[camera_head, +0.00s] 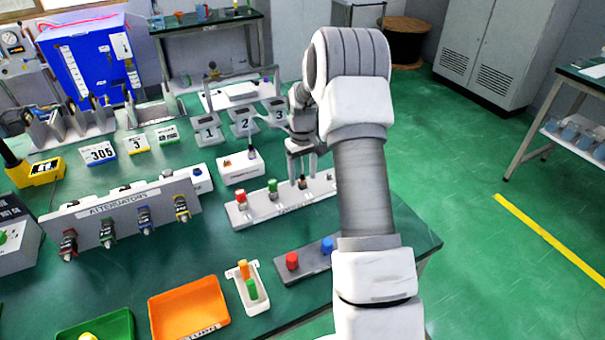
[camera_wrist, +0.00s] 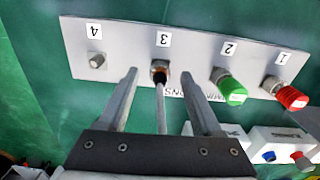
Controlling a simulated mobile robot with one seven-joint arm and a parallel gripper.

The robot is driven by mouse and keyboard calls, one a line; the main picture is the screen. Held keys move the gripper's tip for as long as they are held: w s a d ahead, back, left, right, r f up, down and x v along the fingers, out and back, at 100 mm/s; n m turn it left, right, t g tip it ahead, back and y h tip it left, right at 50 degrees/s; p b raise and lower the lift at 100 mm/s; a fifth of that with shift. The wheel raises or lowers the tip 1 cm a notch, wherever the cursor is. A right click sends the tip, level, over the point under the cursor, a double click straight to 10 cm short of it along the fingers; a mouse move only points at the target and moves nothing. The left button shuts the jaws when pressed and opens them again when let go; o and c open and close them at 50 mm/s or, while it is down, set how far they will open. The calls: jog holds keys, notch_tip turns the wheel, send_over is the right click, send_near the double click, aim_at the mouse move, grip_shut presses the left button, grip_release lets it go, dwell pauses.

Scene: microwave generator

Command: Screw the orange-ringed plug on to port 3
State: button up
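The white port panel (camera_wrist: 130,40) carries numbered ports and lies on the green bench; it also shows in the head view (camera_head: 260,212). A dark plug with an orange ring (camera_wrist: 160,70) sits at port 3, with a grey cable or stem running from it towards my wrist. Whether it is fully threaded on cannot be told. My gripper (camera_wrist: 162,76) is open, with one finger on each side of the plug and a visible gap to both. In the head view my gripper (camera_head: 302,178) points down over the panel. Port 4 (camera_wrist: 97,60) is a bare metal connector.
A green cap (camera_wrist: 231,90) is on port 2 and a red cap (camera_wrist: 291,97) on port 1. A small white box (camera_head: 240,167) stands behind the panel. A grey block with red and blue knobs (camera_head: 308,262) and an orange tray (camera_head: 188,308) lie in front.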

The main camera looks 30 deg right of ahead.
notch_tip(320, 180, up, 17)
jog(key=p, duration=0.2)
jog(key=shift+r, duration=0.2)
dwell(0.6)
